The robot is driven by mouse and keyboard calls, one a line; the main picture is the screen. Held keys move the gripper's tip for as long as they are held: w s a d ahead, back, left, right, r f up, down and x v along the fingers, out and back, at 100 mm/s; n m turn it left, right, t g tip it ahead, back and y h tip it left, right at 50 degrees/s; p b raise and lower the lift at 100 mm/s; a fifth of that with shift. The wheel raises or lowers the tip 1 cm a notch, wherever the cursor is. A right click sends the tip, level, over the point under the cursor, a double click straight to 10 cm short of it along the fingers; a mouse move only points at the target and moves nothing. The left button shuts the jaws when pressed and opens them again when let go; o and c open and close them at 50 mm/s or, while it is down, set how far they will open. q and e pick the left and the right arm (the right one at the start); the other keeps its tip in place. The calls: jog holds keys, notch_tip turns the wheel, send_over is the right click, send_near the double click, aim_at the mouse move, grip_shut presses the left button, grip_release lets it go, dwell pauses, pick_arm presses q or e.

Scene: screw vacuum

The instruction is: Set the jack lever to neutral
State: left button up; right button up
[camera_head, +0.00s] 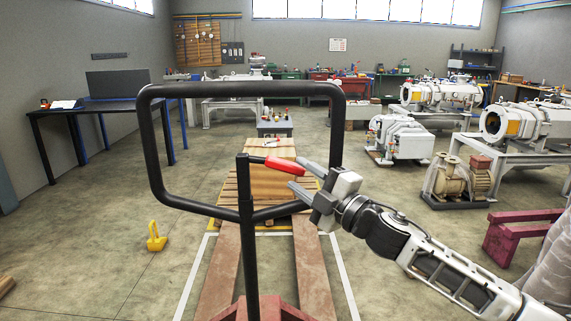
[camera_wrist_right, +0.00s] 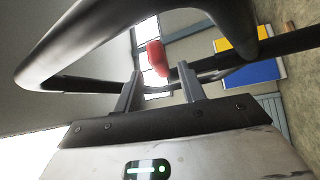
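The pallet jack's black loop handle (camera_head: 150,140) stands upright in the middle of the head view. The jack lever, with a red grip (camera_head: 284,165), sticks out to the right near the top of the handle's central post (camera_head: 247,235). My right gripper (camera_head: 298,175) is open, with its fingers pointing left at the end of the red grip. In the right wrist view the red grip (camera_wrist_right: 156,58) shows between and just beyond the open fingertips (camera_wrist_right: 160,80). I cannot tell whether they touch it. My left gripper is not in view.
Pumps (camera_head: 458,183) and a maroon stand (camera_head: 515,235) are at right. The loop's right side is close to my right gripper.

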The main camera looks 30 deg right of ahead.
aim_at(292, 171)
jog(key=p+x, duration=0.1)
jog(key=x, duration=0.4)
jog(key=shift+w, duration=0.1)
